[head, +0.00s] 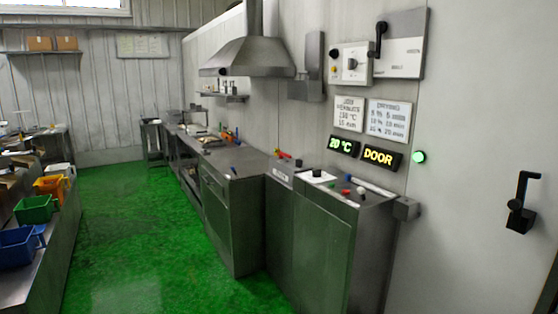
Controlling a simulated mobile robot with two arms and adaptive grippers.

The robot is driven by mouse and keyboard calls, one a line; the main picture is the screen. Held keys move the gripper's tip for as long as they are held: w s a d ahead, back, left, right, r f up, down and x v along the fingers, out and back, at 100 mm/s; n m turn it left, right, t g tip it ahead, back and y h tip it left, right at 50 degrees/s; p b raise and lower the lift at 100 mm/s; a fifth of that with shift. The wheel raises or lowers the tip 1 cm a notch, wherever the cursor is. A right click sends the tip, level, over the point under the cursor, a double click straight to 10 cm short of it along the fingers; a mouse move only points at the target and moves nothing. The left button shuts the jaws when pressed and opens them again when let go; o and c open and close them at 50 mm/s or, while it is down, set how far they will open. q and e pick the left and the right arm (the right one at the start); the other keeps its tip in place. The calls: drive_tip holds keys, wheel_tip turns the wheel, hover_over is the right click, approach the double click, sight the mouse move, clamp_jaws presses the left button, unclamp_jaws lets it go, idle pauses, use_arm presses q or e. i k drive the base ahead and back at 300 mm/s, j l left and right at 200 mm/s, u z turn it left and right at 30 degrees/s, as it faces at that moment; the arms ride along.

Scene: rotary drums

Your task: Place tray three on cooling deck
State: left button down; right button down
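Neither of my grippers shows in the head view. I cannot pick out tray three. A long dark metal bench (244,164) runs along the right wall, with small items on its far part. I cannot tell whether any of them is a tray. No surface is readable as the cooling deck. A display on the right wall (382,157) reads "DOOR", and one beside it (343,146) reads "20 °C". A round green light (419,157) glows to their right.
Blue (17,247), green (35,209) and orange (50,187) bins stand on a left counter. A metal cabinet (322,246) stands at the near right, with small coloured items on top. A hood (248,58) hangs above the bench. The green floor (140,235) between is clear.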

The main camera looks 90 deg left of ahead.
sight(242, 162)
drive_tip(key=u, duration=2.9)
drive_tip(key=i+u, duration=0.25)
drive_tip(key=u, duration=0.25)
drive_tip(key=i+l+u, duration=0.15)
drive_tip(key=i+u, duration=0.15)
drive_tip(key=u, duration=0.15)
drive_tip(key=i+l, duration=0.2)
drive_tip(key=i, duration=0.25)
drive_tip(key=i+l, duration=0.15)
drive_tip(key=i, duration=0.3)
drive_tip(key=i+l, duration=0.2)
drive_tip(key=i, duration=0.25)
drive_tip(key=i+z, duration=0.15)
drive_tip(key=i, duration=0.5)
drive_tip(key=i+j+z, duration=0.15)
drive_tip(key=i, duration=0.55)
drive_tip(key=i+z, duration=0.3)
drive_tip(key=i, duration=0.4)
drive_tip(key=i+z, duration=0.35)
drive_tip(key=i, duration=0.35)
drive_tip(key=i+z, duration=0.3)
drive_tip(key=i, duration=0.15)
drive_tip(key=i+j+z, duration=0.2)
drive_tip(key=i+z, duration=0.15)
drive_tip(key=i+l, duration=0.2)
drive_tip(key=l, duration=0.2)
